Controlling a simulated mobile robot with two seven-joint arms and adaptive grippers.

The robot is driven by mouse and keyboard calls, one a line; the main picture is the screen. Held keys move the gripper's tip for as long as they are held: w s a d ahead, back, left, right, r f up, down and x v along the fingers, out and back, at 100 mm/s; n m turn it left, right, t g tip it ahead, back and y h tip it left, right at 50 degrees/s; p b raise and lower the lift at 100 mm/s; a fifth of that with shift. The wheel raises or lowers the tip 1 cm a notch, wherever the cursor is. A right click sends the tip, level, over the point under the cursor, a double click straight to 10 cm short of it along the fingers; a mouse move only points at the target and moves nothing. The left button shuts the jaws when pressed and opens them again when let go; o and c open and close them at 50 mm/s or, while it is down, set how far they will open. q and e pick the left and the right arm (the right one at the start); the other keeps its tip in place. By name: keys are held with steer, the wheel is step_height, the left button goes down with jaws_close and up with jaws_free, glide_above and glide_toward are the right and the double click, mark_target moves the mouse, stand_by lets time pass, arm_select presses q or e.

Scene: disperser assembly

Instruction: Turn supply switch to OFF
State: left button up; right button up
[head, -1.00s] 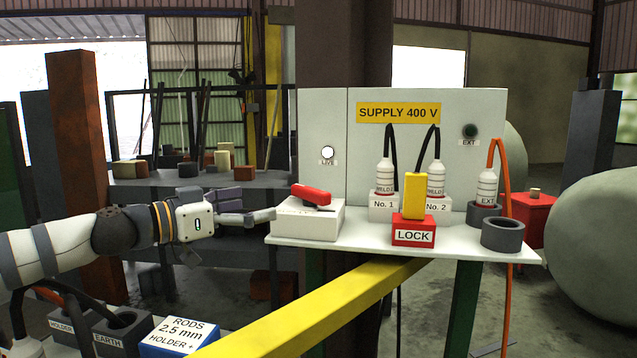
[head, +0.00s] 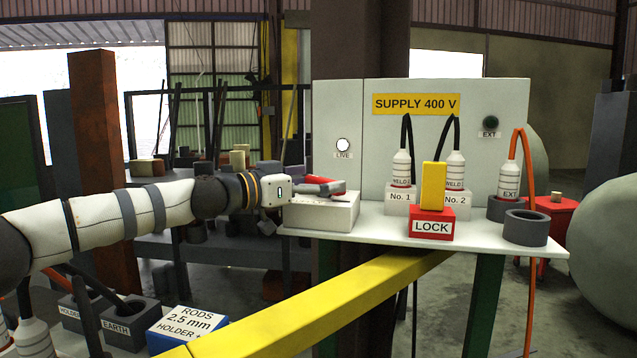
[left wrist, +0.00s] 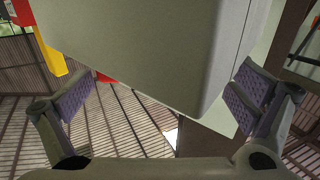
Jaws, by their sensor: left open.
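The supply switch is a white box (head: 325,212) with a red handle (head: 332,187) on top, at the left end of the white shelf in the head view. My left gripper (head: 312,186) is at the handle, its fingers partly hiding the handle's left part. In the left wrist view my left gripper (left wrist: 160,95) is open, with a finger on each side. A large pale grey block (left wrist: 145,50) fills the gap between them in that view; I cannot tell whether the fingers touch anything. My right gripper is not in view.
A red LOCK block (head: 431,225) with a yellow top stands right of the switch, before several plugs with cables. A grey panel (head: 335,110) with a white LIVE lamp (head: 343,145) rises behind. A yellow beam (head: 330,300) crosses below the shelf (head: 380,228).

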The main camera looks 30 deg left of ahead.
arm_select(q)
steer(key=c, duration=0.9)
steer(key=shift+o, duration=0.2)
